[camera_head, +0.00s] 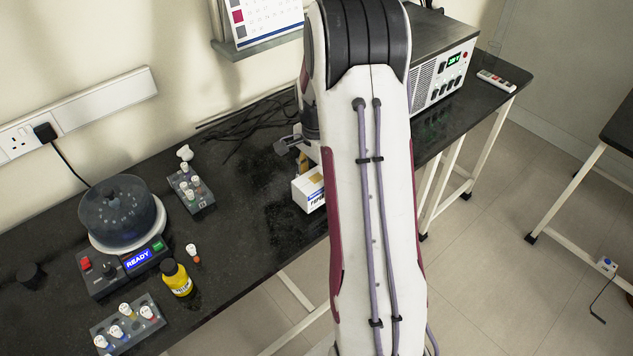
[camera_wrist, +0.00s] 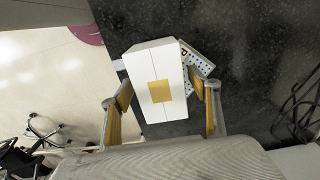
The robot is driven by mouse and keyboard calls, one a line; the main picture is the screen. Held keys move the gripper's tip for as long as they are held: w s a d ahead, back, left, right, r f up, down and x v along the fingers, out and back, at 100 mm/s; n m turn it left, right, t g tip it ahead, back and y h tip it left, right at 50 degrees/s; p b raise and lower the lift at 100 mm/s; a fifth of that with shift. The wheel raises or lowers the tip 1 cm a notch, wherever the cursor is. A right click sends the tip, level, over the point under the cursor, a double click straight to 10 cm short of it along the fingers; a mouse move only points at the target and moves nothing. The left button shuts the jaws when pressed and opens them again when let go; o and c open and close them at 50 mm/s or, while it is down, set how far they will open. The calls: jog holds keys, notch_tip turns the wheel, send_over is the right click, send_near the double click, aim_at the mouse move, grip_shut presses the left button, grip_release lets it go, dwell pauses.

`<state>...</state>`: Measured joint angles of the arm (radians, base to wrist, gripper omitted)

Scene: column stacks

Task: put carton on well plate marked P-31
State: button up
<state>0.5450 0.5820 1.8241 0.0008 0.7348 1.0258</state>
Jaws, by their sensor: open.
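The carton (camera_wrist: 151,68) is a white box with a yellow square on its top, lying between the two fingers of my gripper (camera_wrist: 161,84) in the wrist view. The fingers are open, one on each side of the carton; whether either touches it is unclear. A white well plate with dark dots (camera_wrist: 196,70) shows partly beside and under the carton's right edge. The carton covers most of the plate, and its full marking cannot be read. In the head view the carton (camera_head: 307,192) shows left of my arm, which hides the plate and most of the gripper.
A centrifuge (camera_head: 122,213) with a READY display, tube racks (camera_head: 191,188) (camera_head: 128,326) and a yellow bottle (camera_head: 177,279) stand to the left. Black cables (camera_head: 243,125) lie behind the carton. An instrument box (camera_head: 440,75) stands at the back right. Dark bench between is clear.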

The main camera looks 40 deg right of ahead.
aim_at(316, 178)
jog(key=shift+r, duration=3.8)
jog(key=shift+a+r, duration=0.35)
jog(key=shift+r, duration=0.1)
jog(key=s+a+r+n+t, duration=0.1)
jog(key=s+a+r+n, duration=0.3)
jog(key=a+r, duration=0.35)
jog(key=s+a+r+n+t, duration=0.2)
jog(key=s+a+r+n, duration=0.1)
jog(key=a+r+n, duration=0.4)
jog(key=s+a+n+t, duration=0.2)
jog(key=s+a+n, duration=0.5)
jog(key=s+a, duration=0.3)
jog(key=shift+s+a+r+t, duration=0.3)
jog(key=shift+s+a+r, duration=0.15)
jog(key=shift+s, duration=1.4)
